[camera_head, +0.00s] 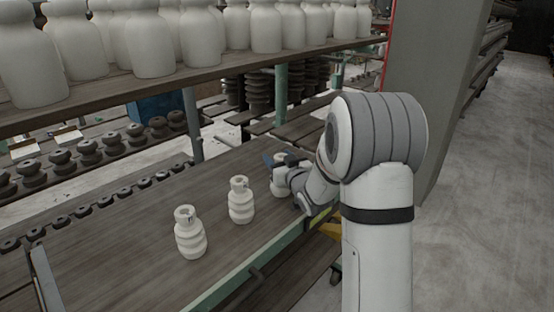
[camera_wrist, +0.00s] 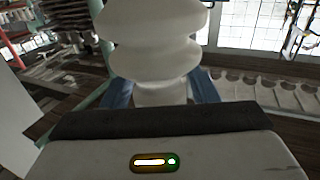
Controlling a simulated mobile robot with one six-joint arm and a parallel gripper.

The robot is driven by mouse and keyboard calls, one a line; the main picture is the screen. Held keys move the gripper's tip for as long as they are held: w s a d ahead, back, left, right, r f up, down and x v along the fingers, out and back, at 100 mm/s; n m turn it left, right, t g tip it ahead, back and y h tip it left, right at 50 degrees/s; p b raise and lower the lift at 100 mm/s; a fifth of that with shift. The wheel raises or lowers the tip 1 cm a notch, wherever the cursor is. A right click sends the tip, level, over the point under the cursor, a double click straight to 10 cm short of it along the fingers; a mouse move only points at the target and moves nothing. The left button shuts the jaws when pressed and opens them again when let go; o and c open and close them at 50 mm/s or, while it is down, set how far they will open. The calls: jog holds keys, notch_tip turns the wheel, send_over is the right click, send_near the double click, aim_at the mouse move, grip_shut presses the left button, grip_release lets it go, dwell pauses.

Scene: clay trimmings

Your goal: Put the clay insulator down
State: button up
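My gripper (camera_head: 284,162) is over the brown board at the far end of a row of white clay insulators. Its blue fingers are shut on one ribbed white clay insulator (camera_head: 279,187), one finger on each side. In the wrist view this insulator (camera_wrist: 152,45) fills the upper middle, its narrow part between the fingers (camera_wrist: 160,93). It looks upright. Its base is close to the board, but I cannot tell whether it touches. Two similar insulators stand upright on the board, a middle one (camera_head: 241,201) and a nearer one (camera_head: 190,234).
The wooden board (camera_head: 120,250) has a green metal edge (camera_head: 245,264) and free room left of the row. A shelf above (camera_head: 190,78) carries several large white insulators. Small dark pieces (camera_head: 85,205) line the board's far side. A grey pillar (camera_head: 440,90) stands right.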

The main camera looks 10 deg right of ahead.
jog(key=shift+o, duration=0.7)
jog(key=shift+r, duration=0.2)
jog(key=s+d+f+m+g+h, duration=0.1)
jog(key=s+g+h, duration=0.15)
jog(key=s, duration=0.45)
jog(key=s+d+f+m+g+h+b, duration=0.1)
jog(key=s+d+g, duration=0.15)
jog(key=s, duration=0.55)
jog(key=s+d+f+m+g+h, duration=0.1)
jog(key=s+g+h, duration=0.15)
jog(key=s, duration=0.45)
jog(key=s+a+g+y, duration=0.1)
jog(key=s+g, duration=0.3)
jog(key=s, duration=0.4)
jog(key=s+a+g+y, duration=0.1)
jog(key=s+a+g, duration=0.3)
jog(key=s, duration=0.4)
jog(key=shift+s+a+f, duration=0.25)
jog(key=shift+s+f, duration=0.15)
